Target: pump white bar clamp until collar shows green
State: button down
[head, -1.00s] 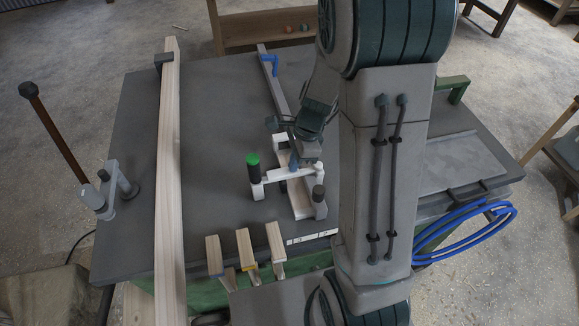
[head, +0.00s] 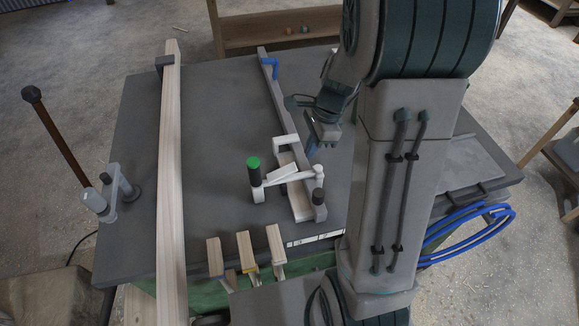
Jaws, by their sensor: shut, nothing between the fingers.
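The white bar clamp (head: 299,179) lies on the dark bench top, near its front middle. Its white parts sit around a pale wooden piece, and a short white lever (head: 283,172) slants across it. A dark upright cylinder with a bright green top (head: 253,163) stands at its left end. I cannot tell whether this green part is the collar. A long grey bar (head: 278,88) with a blue jaw runs behind the clamp. My gripper (head: 313,148) is shut and empty, just right of the clamp, apart from the lever. Its fingertips are small and partly unclear.
A long wooden board (head: 170,170) lies along the left of the bench. Several short wooden blocks (head: 246,247) stand at the front edge. A grey lever fixture (head: 120,187) stands at the left edge. Blue hose (head: 470,218) hangs at the right. Bench top between board and clamp is clear.

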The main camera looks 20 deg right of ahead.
jog(key=v, duration=0.9)
dwell(0.8)
jog(key=s+a+r+n+t+h, duration=0.1)
jog(key=s+a+n, duration=0.2)
jog(key=s+n, duration=0.4)
jog(key=s+a+r+n+t+h, duration=0.1)
jog(key=s+a+n+t, duration=0.1)
jog(key=s+n, duration=0.5)
jog(key=shift+s+a+r+n+h, duration=0.25)
jog(key=shift+a+r+n+h, duration=0.2)
jog(key=shift+n, duration=1.65)
